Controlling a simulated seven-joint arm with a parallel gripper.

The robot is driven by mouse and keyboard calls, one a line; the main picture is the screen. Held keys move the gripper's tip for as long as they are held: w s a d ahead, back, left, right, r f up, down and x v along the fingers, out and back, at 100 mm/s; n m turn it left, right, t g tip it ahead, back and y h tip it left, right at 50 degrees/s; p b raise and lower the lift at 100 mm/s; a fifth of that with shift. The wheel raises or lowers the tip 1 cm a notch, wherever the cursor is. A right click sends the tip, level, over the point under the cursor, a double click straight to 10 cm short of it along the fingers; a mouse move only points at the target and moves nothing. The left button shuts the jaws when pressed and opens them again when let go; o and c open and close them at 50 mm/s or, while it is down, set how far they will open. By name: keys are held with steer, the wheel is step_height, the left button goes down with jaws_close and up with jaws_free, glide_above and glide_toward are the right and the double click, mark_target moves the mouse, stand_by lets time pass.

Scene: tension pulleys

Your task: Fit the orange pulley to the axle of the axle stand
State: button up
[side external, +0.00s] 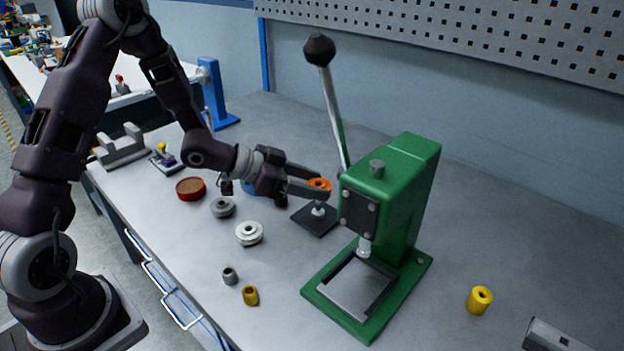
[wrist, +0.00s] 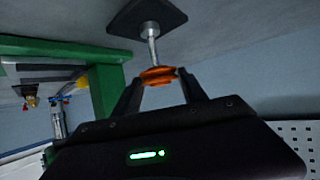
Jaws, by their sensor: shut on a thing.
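The orange pulley (side external: 319,183) is held between the two fingertips of my gripper (side external: 314,186), above the axle stand. The axle stand has a dark square base (side external: 303,221) on the bench and a short upright silver axle (side external: 318,209). In the wrist view the orange pulley (wrist: 158,76) sits between the fingers of my gripper (wrist: 158,79), in line with the silver axle (wrist: 152,48) that rises from the dark base (wrist: 135,15). The axle's tip meets or lies very close to the pulley; I cannot tell whether it is inside the bore.
A green press (side external: 405,195) with a long lever stands close on the right. Grey (side external: 222,207) and white (side external: 249,233) pulleys, a red-brown round dish (side external: 190,188) and small bushings (side external: 250,295) lie left and front. A yellow cylinder (side external: 479,299) stands at right.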

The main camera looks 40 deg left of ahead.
mark_target(312, 212)
steer(key=shift+f, duration=0.6)
stand_by(0.4)
steer(key=shift+f, duration=1.45)
steer(key=shift+f, duration=0.15)
steer(key=shift+f, duration=0.45)
steer(key=o, duration=1.5)
